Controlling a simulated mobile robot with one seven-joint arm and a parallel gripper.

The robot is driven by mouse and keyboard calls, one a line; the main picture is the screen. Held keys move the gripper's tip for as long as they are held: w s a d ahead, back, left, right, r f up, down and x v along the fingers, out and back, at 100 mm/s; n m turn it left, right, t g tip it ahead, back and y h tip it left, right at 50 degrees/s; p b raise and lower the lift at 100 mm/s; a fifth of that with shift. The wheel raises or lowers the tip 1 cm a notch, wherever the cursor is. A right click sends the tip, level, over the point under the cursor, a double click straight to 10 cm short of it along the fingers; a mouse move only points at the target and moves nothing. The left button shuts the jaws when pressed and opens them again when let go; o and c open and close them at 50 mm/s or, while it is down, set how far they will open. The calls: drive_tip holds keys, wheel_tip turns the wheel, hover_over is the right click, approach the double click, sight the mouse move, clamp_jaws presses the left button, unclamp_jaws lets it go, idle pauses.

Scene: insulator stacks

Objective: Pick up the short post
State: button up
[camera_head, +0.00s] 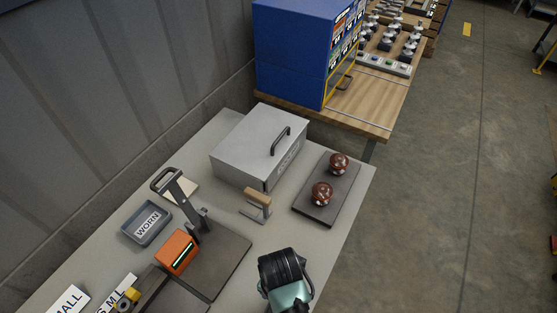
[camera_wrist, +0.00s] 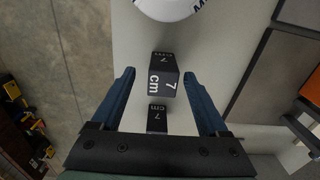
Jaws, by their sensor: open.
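A dark block marked "7 cm" (camera_wrist: 163,80), which looks like the short post, stands in the middle of the wrist view. A second dark face with the same marking (camera_wrist: 157,118) shows closer to my palm; I cannot tell whether it is a separate block. My gripper (camera_wrist: 158,76) is open, with one blue finger on each side of the marked blocks and a gap on both sides. In the head view my dark and teal wrist (camera_head: 285,278) is over the table's near right part and hides the fingers and the block.
A white round object (camera_wrist: 170,8) with lettering lies beyond the block. On the grey table (camera_head: 222,200) are a lidded metal box (camera_head: 245,150), a dark tray (camera_head: 327,213) with two brown insulators, a lever stand with an orange display (camera_head: 177,252) and a "WORN" tray (camera_head: 146,223).

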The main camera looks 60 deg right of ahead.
wheel_tip(320, 180, down, 4)
drive_tip(key=shift+w+r, duration=0.15)
drive_tip(key=shift+r, duration=0.1)
clamp_jaws()
idle(0.3)
